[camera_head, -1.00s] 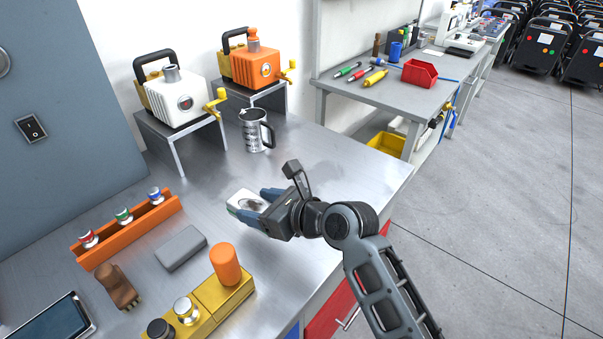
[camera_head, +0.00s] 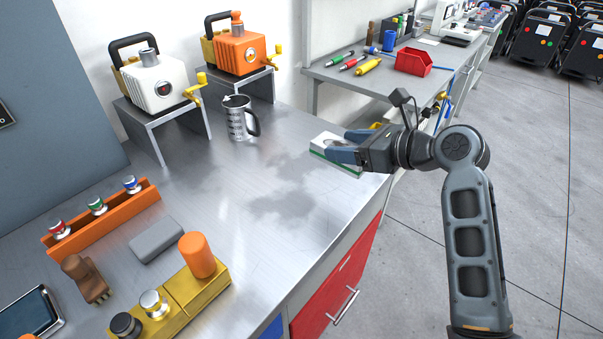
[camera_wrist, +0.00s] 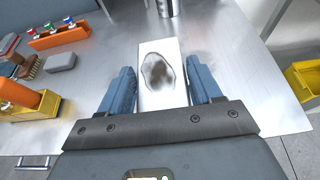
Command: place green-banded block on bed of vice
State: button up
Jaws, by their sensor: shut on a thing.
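The green-banded block (camera_head: 330,146) is white with a green band low on its side. My gripper (camera_head: 346,146) is shut on it and holds it above the right part of the metal bench, near its right edge. In the wrist view, the block (camera_wrist: 153,95) sits between the two blue fingers and shows a dark grey smudge on its top face. The near end of the block is hidden by the gripper. I cannot make out a vice in either view.
A steel mug (camera_head: 236,120) stands near two machines, one white (camera_head: 158,85) and one orange (camera_head: 240,50), on stands. An orange rack (camera_head: 105,222), grey block (camera_head: 156,240), brush (camera_head: 85,280) and yellow holder (camera_head: 190,290) are at left. A second bench (camera_head: 390,80) stands behind.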

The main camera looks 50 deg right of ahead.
jog(key=x, duration=0.4)
jog(key=a+f+x, duration=0.1)
jog(key=x, duration=0.3)
jog(key=s+a+f+x, duration=0.1)
jog(key=x, duration=0.3)
jog(key=shift+w+f, duration=0.1)
jog(key=shift+w, duration=0.25)
jog(key=shift+f, duration=1.9)
jog(key=shift+f, duration=0.1)
jog(key=o, duration=1.1)
jog(key=shift+f, duration=0.15)
jog(key=shift+c, duration=0.2)
jog(key=o, duration=0.4)
